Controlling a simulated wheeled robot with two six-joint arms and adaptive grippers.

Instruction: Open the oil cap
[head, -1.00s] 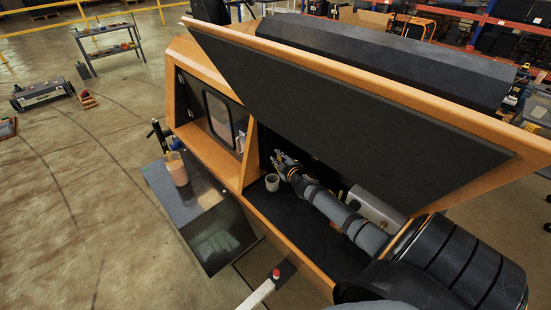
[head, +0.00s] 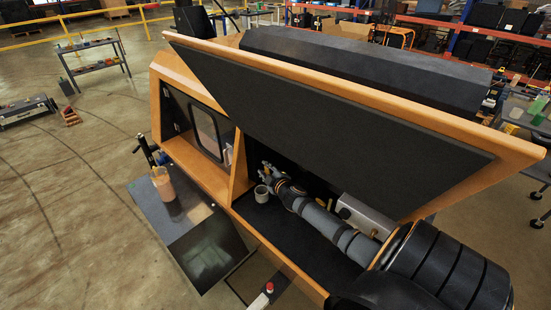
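The machine's lid (head: 330,115) is raised over an open compartment. My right arm reaches into it from the lower right. My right gripper (head: 267,172) is at the compartment's far left end, just above and beside a small grey cup-shaped part (head: 261,193). I cannot tell whether they touch or whether the fingers are open or shut. A small yellowish part (head: 345,213) shows on a metal box (head: 358,215) beside my forearm. I cannot tell which part is the oil cap. My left gripper is not in view.
The orange frame (head: 242,165) and the raised lid border the compartment closely. A red-topped post (head: 268,288) is in front. Open floor (head: 70,220) lies farther left.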

